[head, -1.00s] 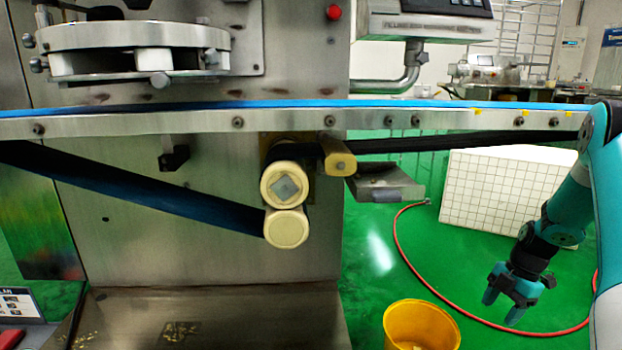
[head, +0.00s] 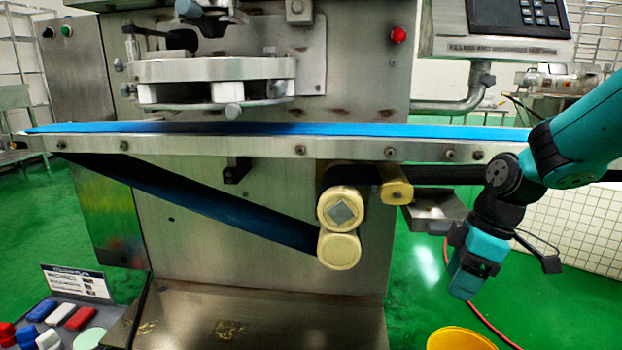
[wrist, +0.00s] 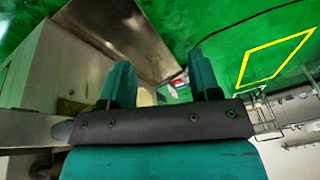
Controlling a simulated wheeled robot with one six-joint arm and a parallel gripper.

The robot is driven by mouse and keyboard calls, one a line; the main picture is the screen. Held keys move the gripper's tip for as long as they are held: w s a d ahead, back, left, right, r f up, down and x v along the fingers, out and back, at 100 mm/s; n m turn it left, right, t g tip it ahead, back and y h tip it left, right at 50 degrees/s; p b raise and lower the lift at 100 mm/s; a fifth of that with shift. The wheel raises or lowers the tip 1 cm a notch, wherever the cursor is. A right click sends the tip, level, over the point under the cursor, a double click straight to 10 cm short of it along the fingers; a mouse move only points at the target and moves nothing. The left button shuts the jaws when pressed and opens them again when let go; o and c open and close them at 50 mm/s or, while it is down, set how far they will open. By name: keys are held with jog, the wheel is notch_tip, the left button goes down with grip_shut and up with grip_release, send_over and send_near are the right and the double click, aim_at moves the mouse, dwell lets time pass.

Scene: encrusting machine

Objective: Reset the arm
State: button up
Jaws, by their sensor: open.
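My gripper (head: 468,278) hangs below the right part of the conveyor in the head view, in front of the white tiled block and apart from the machine. Its fingers point down. In the wrist view my gripper (wrist: 163,85) shows two teal fingers spread apart with nothing between them. My teal arm reaches in from the right edge of the head view.
The encrusting machine (head: 250,220) with its blue belt (head: 420,131) and cream rollers (head: 340,210) stands left of my gripper. A yellow bucket (head: 460,339) is below. A tiled block (head: 575,228) is behind. Coloured items lie at lower left.

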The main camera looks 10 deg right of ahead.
jog(key=s+a+r+m+y+p, duration=0.1)
jog(key=s+a+r+m+p, duration=0.1)
jog(key=s+a+r, duration=0.55)
jog(key=s+a+r+m+p, duration=0.2)
jog(key=s+a+r+m, duration=0.15)
jog(key=s+a, duration=0.6)
notch_tip(320, 180, up, 38)
jog(key=d+p, duration=0.1)
jog(key=p, duration=3.6)
jog(key=shift+s+d+r+p, duration=0.15)
jog(key=shift+s+d+p, duration=0.1)
jog(key=shift+p, duration=0.15)
